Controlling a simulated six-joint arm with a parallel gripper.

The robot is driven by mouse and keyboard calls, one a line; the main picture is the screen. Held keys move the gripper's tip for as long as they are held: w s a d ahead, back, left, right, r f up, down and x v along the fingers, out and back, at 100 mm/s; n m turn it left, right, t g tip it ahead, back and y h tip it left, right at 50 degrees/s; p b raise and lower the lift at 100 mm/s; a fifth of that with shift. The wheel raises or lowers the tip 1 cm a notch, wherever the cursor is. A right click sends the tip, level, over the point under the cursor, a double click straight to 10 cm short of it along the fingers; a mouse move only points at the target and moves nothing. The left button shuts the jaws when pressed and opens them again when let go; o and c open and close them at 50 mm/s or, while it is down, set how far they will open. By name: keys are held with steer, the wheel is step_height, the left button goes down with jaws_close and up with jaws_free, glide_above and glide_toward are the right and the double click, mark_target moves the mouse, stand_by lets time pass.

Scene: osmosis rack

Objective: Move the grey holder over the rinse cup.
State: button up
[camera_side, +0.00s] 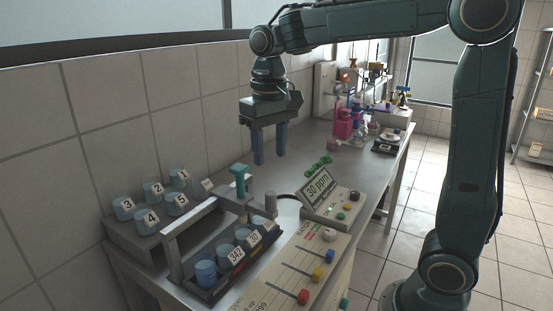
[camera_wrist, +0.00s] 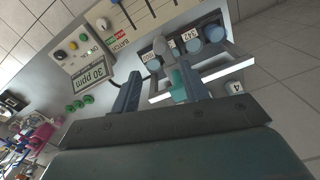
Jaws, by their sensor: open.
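A teal T-shaped handle (camera_side: 239,180) stands upright on a grey bar holder (camera_side: 232,206), part of a grey frame over the dark tray. In the wrist view the teal handle (camera_wrist: 179,79) shows just beyond and between my fingers. My gripper (camera_side: 270,158) is open and empty, fingers pointing down, above and to the right of the handle; it also shows in the wrist view (camera_wrist: 160,86). A row of cups sits in the dark tray (camera_side: 216,290), with a bluer cup (camera_side: 205,273) at the near end. I cannot tell which cup is the rinse cup.
Several numbered cups (camera_side: 153,192) stand on a stepped rack at the left wall. A 30 ppm display (camera_side: 318,188) and a slider panel (camera_side: 283,285) lie right of the tray. Green rings (camera_side: 320,165) and a pink bottle (camera_side: 343,124) are farther back.

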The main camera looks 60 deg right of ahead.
mark_target(271, 193)
step_height(271, 193, down, 12)
stand_by(0.6)
jaws_close()
